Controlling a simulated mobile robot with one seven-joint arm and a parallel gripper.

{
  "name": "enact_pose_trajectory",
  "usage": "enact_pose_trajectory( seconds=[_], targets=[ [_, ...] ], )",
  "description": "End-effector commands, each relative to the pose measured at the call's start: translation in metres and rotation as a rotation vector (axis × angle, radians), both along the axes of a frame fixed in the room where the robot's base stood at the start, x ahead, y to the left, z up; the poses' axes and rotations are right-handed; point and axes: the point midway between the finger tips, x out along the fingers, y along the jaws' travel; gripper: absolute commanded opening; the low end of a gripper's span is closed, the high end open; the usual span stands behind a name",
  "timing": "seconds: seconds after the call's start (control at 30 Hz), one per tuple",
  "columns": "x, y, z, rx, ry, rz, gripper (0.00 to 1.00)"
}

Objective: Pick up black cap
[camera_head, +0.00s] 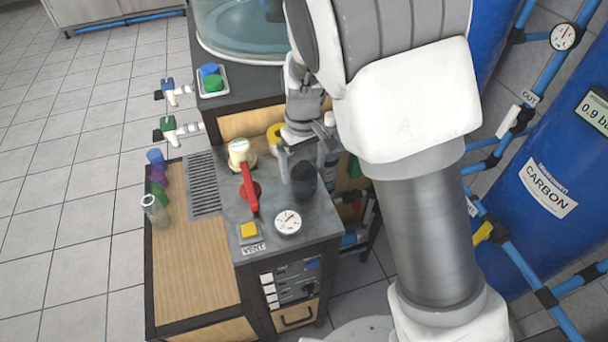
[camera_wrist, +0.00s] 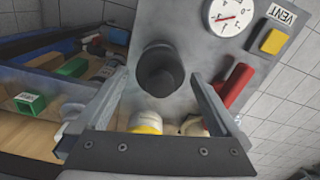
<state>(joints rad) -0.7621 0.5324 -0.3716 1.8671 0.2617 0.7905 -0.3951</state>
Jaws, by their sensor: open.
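The black cap (camera_head: 304,182) is a dark, round, cup-like piece on the grey counter top, near its right edge. My gripper (camera_head: 303,158) is open and points down over the cap, with a finger on either side in the picture. Nothing is held. I cannot tell whether the fingers touch the cap.
A white-and-cream cap (camera_head: 238,150) and a yellow roll (camera_head: 275,134) are behind. An open drawer (camera_wrist: 50,85) with small items lies beside the counter.

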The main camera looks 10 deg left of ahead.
Motion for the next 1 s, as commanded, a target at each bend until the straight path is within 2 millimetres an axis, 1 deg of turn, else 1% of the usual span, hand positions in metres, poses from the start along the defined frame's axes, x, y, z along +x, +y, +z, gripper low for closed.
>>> enact_pose_trajectory(
  seconds=[0.03, 0.13, 0.37, 0.47, 0.5, 0.57, 0.7, 0.8, 1.0],
  targets=[
    [-0.0007, -0.0001, -0.0075, -0.001, 0.002, -0.001, 1.0],
    [-0.0005, -0.0002, -0.0142, -0.001, 0.001, 0.0, 1.0],
    [-0.0002, 0.0, -0.0152, 0.001, -0.001, 0.0, 1.0],
    [-0.0002, 0.0, -0.0151, 0.001, -0.001, 0.0, 0.84],
    [-0.0002, 0.0, -0.015, 0.001, -0.001, 0.0, 0.77],
    [-0.0002, 0.0, -0.015, 0.001, -0.001, 0.0, 0.66],
    [-0.0002, 0.0, -0.0149, 0.001, -0.001, 0.0, 0.41],
    [-0.0001, 0.0001, -0.0147, 0.001, -0.001, 0.0, 0.26],
    [0.0, 0.0001, -0.0144, 0.001, -0.001, 0.0, 0.26]
  ],
)
